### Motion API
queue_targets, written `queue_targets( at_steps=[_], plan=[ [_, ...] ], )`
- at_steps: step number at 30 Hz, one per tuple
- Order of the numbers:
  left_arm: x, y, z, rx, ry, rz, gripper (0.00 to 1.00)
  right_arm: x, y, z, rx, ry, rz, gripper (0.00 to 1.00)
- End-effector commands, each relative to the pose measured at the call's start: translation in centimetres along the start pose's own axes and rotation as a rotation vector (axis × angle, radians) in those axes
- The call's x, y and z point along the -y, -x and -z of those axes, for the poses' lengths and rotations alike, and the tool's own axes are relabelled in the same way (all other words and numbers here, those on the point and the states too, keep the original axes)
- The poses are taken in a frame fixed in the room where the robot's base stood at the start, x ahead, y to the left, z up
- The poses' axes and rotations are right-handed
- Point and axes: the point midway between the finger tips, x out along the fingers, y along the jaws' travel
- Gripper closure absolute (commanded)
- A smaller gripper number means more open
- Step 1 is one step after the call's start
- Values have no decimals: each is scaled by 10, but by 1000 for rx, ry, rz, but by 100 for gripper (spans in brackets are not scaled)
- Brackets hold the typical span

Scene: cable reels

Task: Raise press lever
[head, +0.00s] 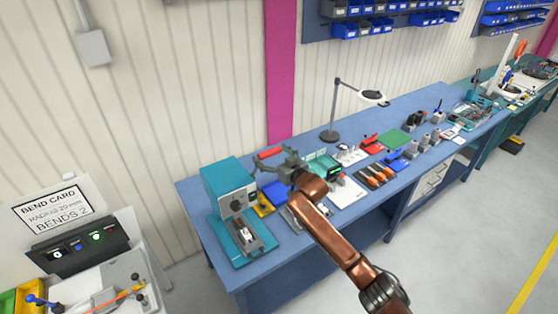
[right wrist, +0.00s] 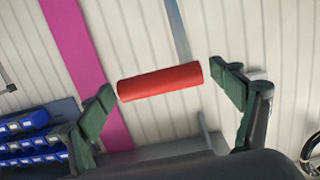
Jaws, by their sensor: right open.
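The press (head: 230,195) is a teal machine at the near left end of the blue bench. Its lever has a red cylindrical grip (head: 268,153), which shows beside the press top in the head view. In the right wrist view the red grip (right wrist: 160,82) lies across the space between the fingertips, with a thin grey bar running up from it. My right gripper (head: 271,161) is open at the grip, one finger near each end of it. Whether the fingers touch it is unclear. My left gripper is not in view.
The blue bench (head: 265,265) carries a magnifier lamp (head: 333,110), orange-handled tools (head: 378,175) and several small trays. A pale wall stands close behind the press. A bend-card station (head: 75,245) is at the left, with open floor between.

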Motion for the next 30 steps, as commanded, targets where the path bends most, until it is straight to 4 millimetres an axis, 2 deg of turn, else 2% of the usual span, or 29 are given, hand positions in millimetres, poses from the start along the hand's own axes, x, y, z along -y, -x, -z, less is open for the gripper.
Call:
queue_targets(
  at_steps=[12,18,23,30],
  plan=[
    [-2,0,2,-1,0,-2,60,-2,73,0,-1,0,-1,15],
    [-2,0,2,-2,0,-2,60,-1,101,0,-2,1,-1,15],
    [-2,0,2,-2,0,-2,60,-1,111,0,-1,1,-1,15],
    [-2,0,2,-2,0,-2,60,-1,112,0,-1,1,-1,15]
  ],
)
